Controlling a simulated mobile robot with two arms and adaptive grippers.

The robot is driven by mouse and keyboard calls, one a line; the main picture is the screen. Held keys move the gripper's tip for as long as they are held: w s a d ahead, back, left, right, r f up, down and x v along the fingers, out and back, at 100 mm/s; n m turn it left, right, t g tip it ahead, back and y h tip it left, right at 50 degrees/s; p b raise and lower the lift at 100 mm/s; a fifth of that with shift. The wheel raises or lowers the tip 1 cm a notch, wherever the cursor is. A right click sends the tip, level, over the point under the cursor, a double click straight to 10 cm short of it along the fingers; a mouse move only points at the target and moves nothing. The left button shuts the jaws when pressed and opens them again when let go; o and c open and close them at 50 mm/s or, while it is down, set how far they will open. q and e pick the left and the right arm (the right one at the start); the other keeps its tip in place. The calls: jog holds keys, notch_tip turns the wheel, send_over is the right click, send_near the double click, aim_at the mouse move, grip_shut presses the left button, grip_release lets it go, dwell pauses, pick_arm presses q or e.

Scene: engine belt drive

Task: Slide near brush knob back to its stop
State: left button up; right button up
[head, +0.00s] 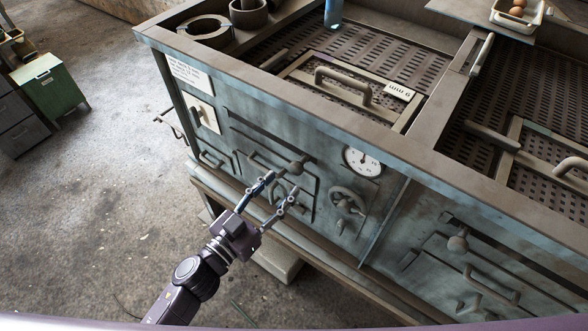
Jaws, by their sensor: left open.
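A round knob (296,167) sits at the right end of a long dark slot in the left part of the machine's blue-grey front. A similar round knob (458,243) sits at the left end of a slot in the right part. I cannot tell from labels which is the near brush knob. My left gripper (277,190) is open and empty, in front of the left panel, just below and left of the left knob. Its fingertips look apart from that knob, though the depth gap is hard to judge. My right gripper is not in view.
A dial gauge (361,161) and a handwheel (346,203) are right of the left knob. A bar handle (494,284) sits below the right knob. Perforated top trays hold a handled frame (343,85) and a blue bottle (334,14). A green cabinet (52,84) stands far left on open floor.

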aim_at(293, 172)
pick_arm(q)
jog(key=p+x, duration=0.1)
jog(key=x, duration=0.6)
jog(key=shift+c, duration=0.4)
grip_shut()
